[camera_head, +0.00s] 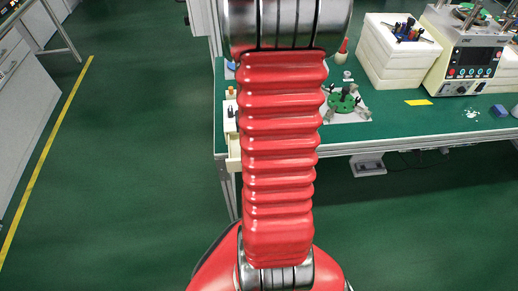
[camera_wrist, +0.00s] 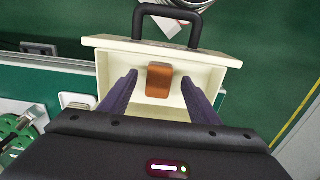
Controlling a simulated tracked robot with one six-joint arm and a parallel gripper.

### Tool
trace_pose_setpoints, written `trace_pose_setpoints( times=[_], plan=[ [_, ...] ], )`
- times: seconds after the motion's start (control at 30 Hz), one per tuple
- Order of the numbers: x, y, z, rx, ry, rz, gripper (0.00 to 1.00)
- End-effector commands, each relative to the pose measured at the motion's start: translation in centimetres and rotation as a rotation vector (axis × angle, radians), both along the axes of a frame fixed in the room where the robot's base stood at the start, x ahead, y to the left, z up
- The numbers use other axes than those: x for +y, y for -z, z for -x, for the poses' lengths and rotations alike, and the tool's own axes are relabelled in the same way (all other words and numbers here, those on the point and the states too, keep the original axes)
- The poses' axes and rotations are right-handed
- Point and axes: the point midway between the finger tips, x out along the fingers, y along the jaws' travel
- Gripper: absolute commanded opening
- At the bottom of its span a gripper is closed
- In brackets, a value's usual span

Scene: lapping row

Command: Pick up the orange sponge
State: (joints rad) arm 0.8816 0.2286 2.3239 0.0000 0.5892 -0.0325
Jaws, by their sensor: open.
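The orange sponge (camera_wrist: 159,80) is a small brownish-orange block in the wrist view. It sits in an open cream drawer (camera_wrist: 222,58), near the front panel. My gripper (camera_wrist: 158,76) is open, with its two dark fingers reaching toward the drawer, one on each side of the sponge. The fingers look apart from the sponge; how high they are above it I cannot tell. In the head view the cream drawer (camera_head: 233,152) juts out at the bench's left end. There my red arm hides much of that area, and I cannot make out the gripper.
A black drawer handle (camera_wrist: 166,40) stands beyond the front panel. The green bench (camera_head: 400,125) carries a green round fixture (camera_head: 343,102), white trays (camera_head: 393,60), a control box (camera_head: 466,62) and a blue block (camera_head: 499,110). Open green floor (camera_head: 130,150) lies to the left.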

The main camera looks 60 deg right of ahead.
Motion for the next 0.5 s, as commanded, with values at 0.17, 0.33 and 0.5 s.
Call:
trace_pose_setpoints(
  times=[0.17,0.33,0.5],
  plan=[
    [0.02,1.39,0.03,0.001,0.000,-0.001,0.56],
    [0.00,1.51,0.03,0.000,0.001,0.000,0.56],
    [0.00,1.50,0.03,0.000,0.001,0.000,0.56]
  ],
)
